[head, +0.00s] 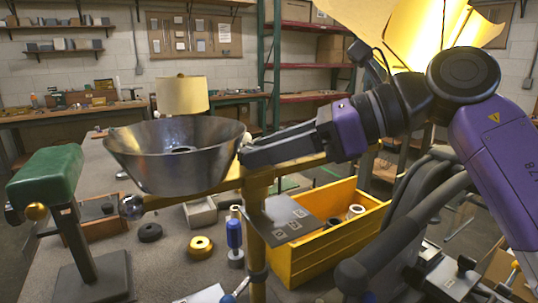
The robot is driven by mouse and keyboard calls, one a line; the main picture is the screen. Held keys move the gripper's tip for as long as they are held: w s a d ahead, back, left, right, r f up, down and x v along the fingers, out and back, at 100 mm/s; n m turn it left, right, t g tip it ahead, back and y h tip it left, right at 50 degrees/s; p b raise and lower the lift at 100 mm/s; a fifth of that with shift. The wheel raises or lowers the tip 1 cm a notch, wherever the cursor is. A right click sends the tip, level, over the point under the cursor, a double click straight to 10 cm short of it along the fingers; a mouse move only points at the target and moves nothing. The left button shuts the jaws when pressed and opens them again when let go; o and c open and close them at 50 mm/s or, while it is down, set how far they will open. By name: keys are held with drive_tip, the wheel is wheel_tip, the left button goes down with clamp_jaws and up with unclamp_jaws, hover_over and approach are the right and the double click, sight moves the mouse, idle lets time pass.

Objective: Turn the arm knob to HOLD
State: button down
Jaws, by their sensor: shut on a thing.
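My gripper (246,150) reaches in from the right, at the right rim of the metal bowl-shaped shade (172,160). It is shut on a small part, apparently the arm knob, mostly hidden by the fingers and the shade. A brass lamp arm (215,187) runs behind and below the shade on a brass post (255,225). A metal ball (131,206) is at the arm's left end. A dark plate (288,218) with small pale labels is beside the post. I cannot read the labels or the knob's setting.
A green padded stand (48,178) is at the left. A blue bottle (234,235), a yellow ring (200,246) and a black ring (149,232) are on the grey bench (165,275).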

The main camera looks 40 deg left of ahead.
drive_tip(key=m+t, duration=0.1)
drive_tip(key=t+b, duration=0.1)
drive_tip(key=m+y+b, duration=0.1)
drive_tip(key=shift+s+d+f+m+t, duration=0.2)
drive_tip(key=shift+s+m+t, duration=0.1)
drive_tip(key=shift+t, duration=0.1)
drive_tip(key=shift+s+r+m+t+b, duration=0.1)
drive_tip(key=shift+m+t+b, duration=0.8)
drive_tip(key=shift+t, duration=0.2)
drive_tip(key=shift+r, duration=0.1)
drive_tip(key=c, duration=0.9)
unclamp_jaws()
drive_tip(key=shift+o, duration=0.2)
drive_tip(key=shift+a+r, duration=0.1)
drive_tip(key=shift+a, duration=0.05)
